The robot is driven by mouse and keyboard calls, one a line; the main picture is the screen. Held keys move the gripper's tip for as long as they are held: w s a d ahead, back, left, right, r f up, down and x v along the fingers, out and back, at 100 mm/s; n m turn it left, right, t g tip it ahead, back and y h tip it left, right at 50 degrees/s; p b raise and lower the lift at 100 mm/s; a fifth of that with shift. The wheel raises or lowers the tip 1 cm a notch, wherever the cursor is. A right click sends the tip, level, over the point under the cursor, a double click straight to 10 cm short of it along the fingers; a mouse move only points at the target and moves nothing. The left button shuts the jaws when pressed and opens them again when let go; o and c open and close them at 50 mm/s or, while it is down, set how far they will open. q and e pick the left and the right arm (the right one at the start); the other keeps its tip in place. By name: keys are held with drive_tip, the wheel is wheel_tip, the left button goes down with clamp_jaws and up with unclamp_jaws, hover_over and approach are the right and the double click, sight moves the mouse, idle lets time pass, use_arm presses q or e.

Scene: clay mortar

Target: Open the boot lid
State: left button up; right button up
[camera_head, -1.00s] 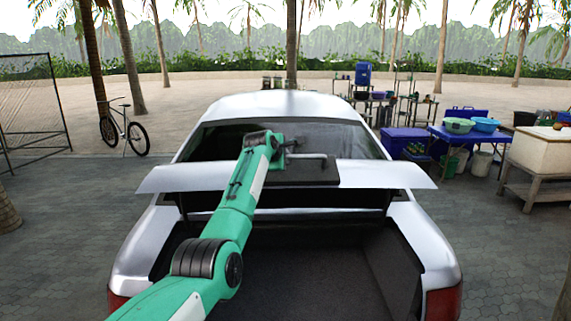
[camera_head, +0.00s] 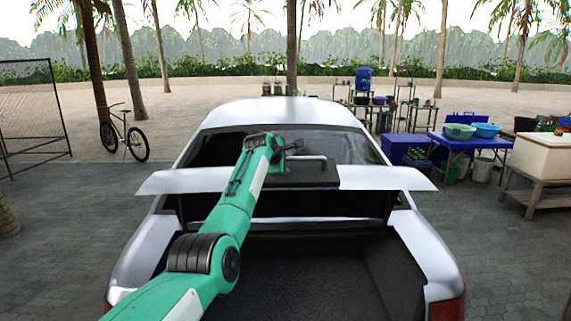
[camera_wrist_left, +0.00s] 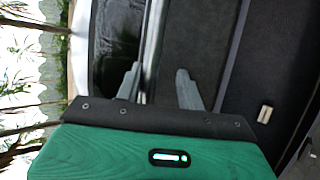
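The boot lid (camera_head: 385,178) of the white car is raised, and the dark boot (camera_head: 320,275) below it is open to view. My left arm reaches over the boot to the lid. My left gripper (camera_head: 305,158) is at the lid's dark middle panel, partly hidden by my arm. In the left wrist view the two grey fingers (camera_wrist_left: 158,88) stand apart, with a pale edge and dark panel (camera_wrist_left: 190,40) behind them. I see nothing clearly pinched between them, and contact with the lid cannot be told. My right gripper is out of view.
The car's roof (camera_head: 280,110) and rear window lie beyond the lid. A blue table (camera_head: 465,142) with basins and a pale chest (camera_head: 548,155) stand to the right. A bicycle (camera_head: 124,134) stands at the left. The paving beside the car is clear.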

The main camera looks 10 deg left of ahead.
use_arm(q)
drive_tip(key=shift+s+f, duration=0.1)
drive_tip(key=shift+s+r+b, duration=0.2)
drive_tip(key=shift+s+b, duration=0.25)
drive_tip(key=shift+b, duration=0.45)
drive_tip(key=b+v, duration=0.7)
drive_tip(key=v, duration=0.5)
drive_tip(key=shift+s+r, duration=0.25)
drive_tip(key=shift+r, duration=0.15)
drive_tip(key=shift+a, duration=0.1)
